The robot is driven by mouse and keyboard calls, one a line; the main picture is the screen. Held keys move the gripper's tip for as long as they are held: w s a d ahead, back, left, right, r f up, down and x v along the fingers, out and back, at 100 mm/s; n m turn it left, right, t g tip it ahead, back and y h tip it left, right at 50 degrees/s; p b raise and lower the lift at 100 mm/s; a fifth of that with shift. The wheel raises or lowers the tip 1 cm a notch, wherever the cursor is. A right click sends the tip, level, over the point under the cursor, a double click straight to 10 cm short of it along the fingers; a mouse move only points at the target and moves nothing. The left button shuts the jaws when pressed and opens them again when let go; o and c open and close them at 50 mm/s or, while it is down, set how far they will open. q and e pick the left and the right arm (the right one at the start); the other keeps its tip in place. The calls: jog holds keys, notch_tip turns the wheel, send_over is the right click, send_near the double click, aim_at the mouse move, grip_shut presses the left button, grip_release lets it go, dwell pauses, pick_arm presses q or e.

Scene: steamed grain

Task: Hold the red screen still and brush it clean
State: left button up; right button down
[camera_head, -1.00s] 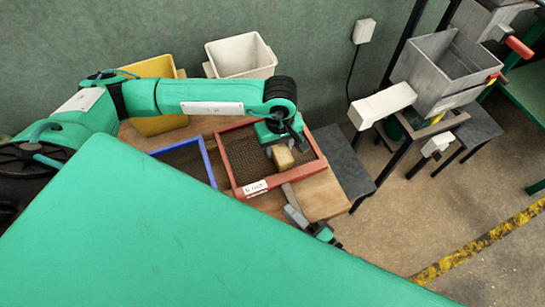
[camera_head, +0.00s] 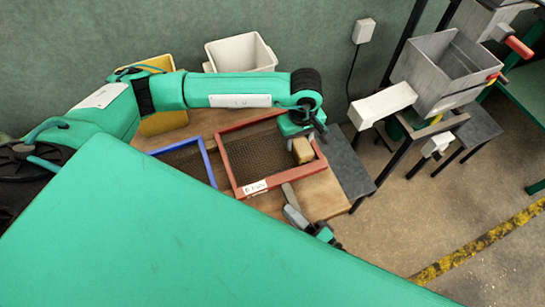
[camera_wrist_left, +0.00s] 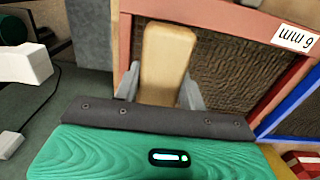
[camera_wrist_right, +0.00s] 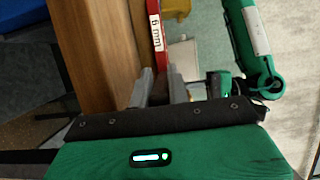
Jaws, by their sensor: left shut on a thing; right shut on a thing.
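The red screen (camera_head: 226,166), a red frame with brown mesh and a "6 mm" label, lies on the wooden bench. My left gripper (camera_head: 303,139) is shut on a pale wooden brush block (camera_head: 303,151), over the right end of the mesh near the right rim. The left wrist view shows the block (camera_wrist_left: 166,60) between the fingers; its bristles are hidden. My right gripper (camera_head: 290,196) is shut on the front rim of the red screen, right of the label. The right wrist view shows the red rim (camera_wrist_right: 158,55) running into the fingers.
A blue-framed screen (camera_head: 207,163) lies left of the red one. A yellow bin (camera_head: 160,123) and a white bin (camera_head: 240,54) stand behind. A dark grey surface (camera_head: 350,172) adjoins the bench on the right. A grey hopper machine (camera_head: 435,80) stands further right.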

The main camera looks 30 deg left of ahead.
aim_at(262, 138)
pick_arm(q)
jog(key=shift+w+d, duration=0.35)
jog(key=shift+w, duration=0.1)
jog(key=shift+w+a, duration=1.2)
jog(key=shift+a, duration=0.15)
jog(key=shift+s+a+f, duration=0.1)
jog(key=shift+s+a, duration=1.85)
jog(key=shift+s, duration=0.25)
jog(key=shift+s+a, duration=1.9)
jog(key=shift+s, duration=0.3)
jog(key=shift+s+a+r, duration=0.2)
jog(key=shift+s+a, duration=1.8)
jog(key=shift+s, duration=0.2)
jog(key=shift+w+a+f, duration=0.15)
jog(key=shift+w+a, duration=1.05)
jog(key=shift+a, duration=0.1)
jog(key=shift+w+d+f, duration=0.1)
jog(key=shift+w+d, duration=1.3)
jog(key=shift+w, duration=0.15)
jog(key=shift+w+d, duration=1.4)
jog(key=shift+w, duration=0.15)
jog(key=shift+w+d+r, duration=0.2)
jog(key=shift+w+d, duration=1.8)
jog(key=shift+w, duration=0.3)
jog(key=shift+w+d+f, duration=0.1)
jog(key=shift+w+d, duration=0.95)
jog(key=shift+w, duration=0.1)
